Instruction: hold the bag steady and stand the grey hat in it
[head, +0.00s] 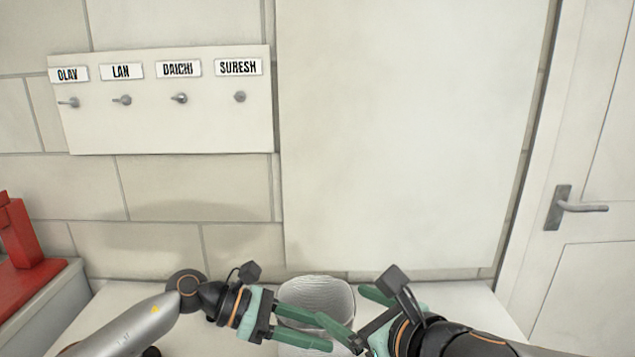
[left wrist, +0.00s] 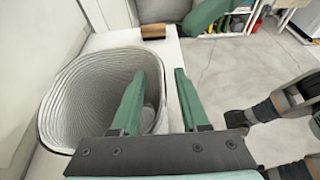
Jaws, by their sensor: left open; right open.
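The bag (head: 310,290) is a pale grey, ribbed, open-topped container on the white surface in front of me. In the left wrist view its wide mouth (left wrist: 75,95) is open. My left gripper (head: 322,333) is open at the bag's near side. In the left wrist view, one left finger lies over the bag's mouth and the other is outside its right rim. My right gripper (head: 341,304) is open at the bag's right side, its fingers close to the left ones. Contact with the bag is unclear. I cannot make out the grey hat; the left finger partly hides the bag's inside.
A hook board (head: 165,125) with name labels hangs on the wall, its hooks empty. A red object (head: 20,245) stands at far left. A door (head: 600,180) is at right. A brown block (left wrist: 154,31) lies beyond the bag. Floor (left wrist: 215,65) is open beside the surface.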

